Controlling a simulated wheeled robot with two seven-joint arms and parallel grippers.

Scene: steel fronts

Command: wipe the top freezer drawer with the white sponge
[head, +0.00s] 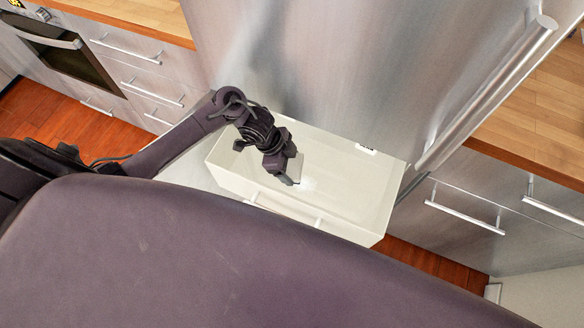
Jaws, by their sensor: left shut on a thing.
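The freezer drawer (345,197) is a white open box pulled out from the steel fridge front, below the large door. My left gripper (289,178) reaches down into the drawer, left of its middle. It is shut on the white sponge (296,170), a small pale piece at the fingertips, partly hidden by the gripper. The sponge is low inside the drawer; whether it touches the floor of the drawer is hard to tell. My right gripper is not in view.
The steel fridge door (300,70) with its long bar handle (490,90) rises behind the drawer. Cabinets with bar handles (465,217) stand to the right, and more drawers (140,70) and an oven (60,50) to the left. The right part of the drawer is empty.

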